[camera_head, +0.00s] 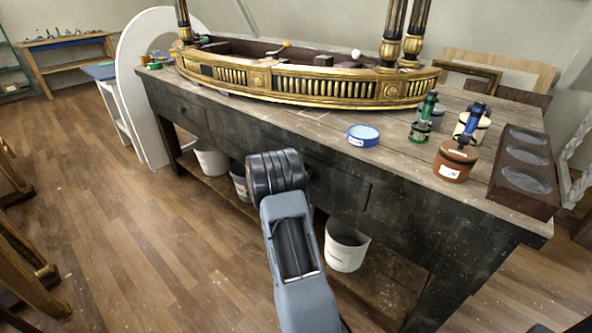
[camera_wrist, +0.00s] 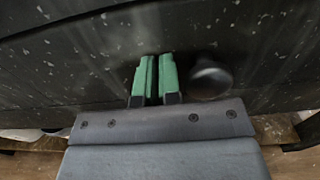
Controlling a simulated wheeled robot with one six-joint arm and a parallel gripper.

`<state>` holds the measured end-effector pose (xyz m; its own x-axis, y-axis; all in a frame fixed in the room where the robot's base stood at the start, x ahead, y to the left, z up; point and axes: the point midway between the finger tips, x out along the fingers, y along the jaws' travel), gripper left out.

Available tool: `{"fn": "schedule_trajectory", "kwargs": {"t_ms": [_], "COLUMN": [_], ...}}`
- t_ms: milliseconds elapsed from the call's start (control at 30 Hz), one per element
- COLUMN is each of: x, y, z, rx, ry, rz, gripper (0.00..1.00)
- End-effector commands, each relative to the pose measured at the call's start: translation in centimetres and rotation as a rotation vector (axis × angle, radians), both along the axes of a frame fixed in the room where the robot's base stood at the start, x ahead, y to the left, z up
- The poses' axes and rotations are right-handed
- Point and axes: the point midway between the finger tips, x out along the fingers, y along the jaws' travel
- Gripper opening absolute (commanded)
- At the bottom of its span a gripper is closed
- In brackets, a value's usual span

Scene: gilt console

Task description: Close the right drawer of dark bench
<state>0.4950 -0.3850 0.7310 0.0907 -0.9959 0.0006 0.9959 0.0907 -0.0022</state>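The dark bench (camera_head: 440,225) is a worn black workbench with a pale wooden top. Its right drawer (camera_head: 343,188) is in the front, partly hidden behind my arm in the head view. How far it stands out, if at all, I cannot tell. In the wrist view a round black knob (camera_wrist: 210,79) sits on a dark speckled front, just right of my gripper (camera_wrist: 156,72). The green fingers are together with only a thin dark gap and nothing held. They point at the front beside the knob; contact is unclear. My fingertips are hidden in the head view.
The left drawer (camera_head: 185,112) looks flush. White buckets (camera_head: 346,246) stand on the lower shelf. A gilt console piece (camera_head: 300,84), blue tape roll (camera_head: 363,135), brown jar (camera_head: 455,160) and dark tray (camera_head: 524,190) rest on top.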

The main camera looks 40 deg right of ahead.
Motion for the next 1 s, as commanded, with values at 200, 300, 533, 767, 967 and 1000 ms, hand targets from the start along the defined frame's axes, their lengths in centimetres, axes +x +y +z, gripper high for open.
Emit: {"fn": "schedule_trajectory", "kwargs": {"t_ms": [200,300,533,767,967,1000], "x": [-0.2,-0.2,-0.6,-1.0,-1.2,-1.2], "y": [1.2,3.3,8.4,12.0,13.6,13.8], "z": [0.5,0.4,0.4,0.3,0.2,0.2], "rx": [-0.008,-0.006,-0.005,-0.004,-0.004,-0.004], "ry": [-0.005,-0.003,0.0,0.0,-0.001,-0.002], "rz": [-0.004,0.002,0.005,0.001,-0.002,-0.002], "gripper": [0.0,0.0,0.0,0.0,0.0,0.0]}}
